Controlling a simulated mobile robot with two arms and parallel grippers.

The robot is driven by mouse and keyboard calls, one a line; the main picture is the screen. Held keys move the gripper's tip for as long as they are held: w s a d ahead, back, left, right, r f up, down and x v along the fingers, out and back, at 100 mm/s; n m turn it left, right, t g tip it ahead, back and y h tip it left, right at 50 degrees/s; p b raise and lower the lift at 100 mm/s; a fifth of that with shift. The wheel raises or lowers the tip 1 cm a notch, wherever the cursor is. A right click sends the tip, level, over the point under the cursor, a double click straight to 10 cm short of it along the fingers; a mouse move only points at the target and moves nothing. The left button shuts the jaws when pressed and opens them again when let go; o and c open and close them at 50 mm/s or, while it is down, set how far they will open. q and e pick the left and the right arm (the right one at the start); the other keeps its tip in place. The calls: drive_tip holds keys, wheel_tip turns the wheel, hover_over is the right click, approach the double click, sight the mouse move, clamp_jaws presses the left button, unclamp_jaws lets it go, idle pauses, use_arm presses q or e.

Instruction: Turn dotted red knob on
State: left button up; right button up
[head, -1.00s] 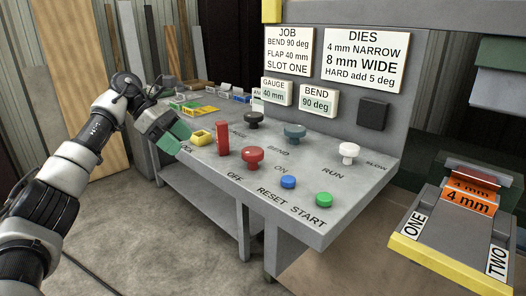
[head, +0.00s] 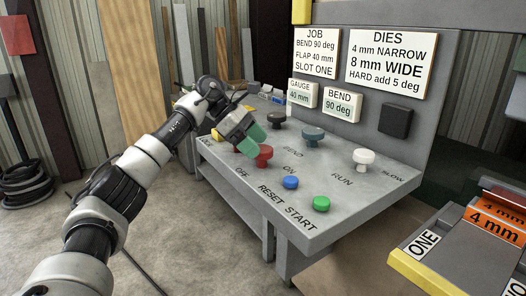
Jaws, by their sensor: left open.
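The red knob (head: 264,158) stands on the grey sloping panel (head: 335,228), between the printed words OFF and ON. Its top is partly covered by my gripper, and I cannot make out its dot or which word it points to. My left gripper (head: 252,140) has green fingertips and is open. It is just above and behind the red knob's left side; I cannot tell whether it touches. The red upright block seen earlier is mostly hidden behind my gripper. My right gripper is not in view.
A black knob (head: 276,119), a grey-blue knob (head: 313,136) and a white knob (head: 363,159) stand farther back. A blue button (head: 290,182) and a green button (head: 321,203) are near the front edge. A die rack (head: 430,262) is at the right.

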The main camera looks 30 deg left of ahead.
use_arm(q)
drive_tip(key=shift+x, duration=1.05)
drive_tip(key=shift+d+f, duration=0.15)
drive_tip(key=shift+f, duration=0.05)
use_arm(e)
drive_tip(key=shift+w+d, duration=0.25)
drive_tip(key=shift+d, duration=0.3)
use_arm(q)
drive_tip(key=c, duration=0.9)
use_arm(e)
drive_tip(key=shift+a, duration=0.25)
